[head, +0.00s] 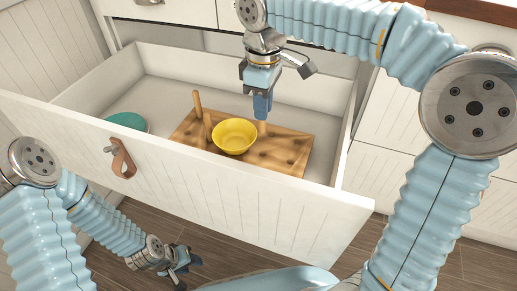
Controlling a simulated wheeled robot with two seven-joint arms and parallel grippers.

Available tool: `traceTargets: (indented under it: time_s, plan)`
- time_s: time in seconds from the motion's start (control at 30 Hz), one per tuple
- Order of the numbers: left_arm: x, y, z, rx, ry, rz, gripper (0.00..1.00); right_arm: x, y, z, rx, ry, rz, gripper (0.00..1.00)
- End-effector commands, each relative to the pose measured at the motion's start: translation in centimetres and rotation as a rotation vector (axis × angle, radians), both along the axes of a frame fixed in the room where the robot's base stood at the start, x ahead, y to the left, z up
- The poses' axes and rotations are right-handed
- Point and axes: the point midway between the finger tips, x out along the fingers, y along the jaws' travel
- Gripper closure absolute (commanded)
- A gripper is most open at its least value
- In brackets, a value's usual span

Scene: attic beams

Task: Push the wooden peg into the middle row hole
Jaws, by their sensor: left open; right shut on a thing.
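A wooden board (292,150) with rows of dark holes lies in the open drawer. My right gripper (262,112) points down over the board's back part, shut on a wooden peg (262,128). The peg is upright and its lower end meets the board in the picture; the bowl partly covers this spot, so I cannot tell whether it is in a hole. Two more pegs stand upright at the board's left, one behind (197,102) and one nearer (208,124). My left gripper (184,265) is open and empty, low outside the drawer front.
A yellow bowl (234,137) sits on the board and hides some holes. A teal round thing (127,121) lies at the drawer's left. The white drawer's front wall (225,190) stands between my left gripper and the board.

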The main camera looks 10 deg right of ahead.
Motion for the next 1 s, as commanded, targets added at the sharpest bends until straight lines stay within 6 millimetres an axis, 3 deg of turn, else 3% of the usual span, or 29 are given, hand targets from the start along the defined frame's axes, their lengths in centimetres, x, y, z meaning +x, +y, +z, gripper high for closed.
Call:
traceTargets:
  time_s: [0.03,0.2,0.43,0.6,1.0]
  plan:
    - [0.0,0.0,-0.8,0.0,0.0,0.001,0.57,-0.1,-0.1,-2.0,-0.002,0.004,-0.001,1.0]
    - [0.0,-0.1,-1.6,-0.003,0.002,-0.001,0.57,0.0,0.0,-6.0,-0.002,0.001,0.001,1.0]
    - [0.0,-0.2,-2.0,-0.005,0.004,-0.003,0.57,0.0,0.0,-8.2,-0.001,0.001,-0.001,1.0]
    - [-0.1,-0.2,-2.7,-0.007,0.004,-0.003,0.57,0.0,0.0,-11.2,-0.001,0.003,-0.001,1.0]
    - [-0.1,-0.3,-2.8,-0.007,0.005,-0.004,0.57,0.0,0.0,-12.1,0.001,-0.001,0.0,1.0]
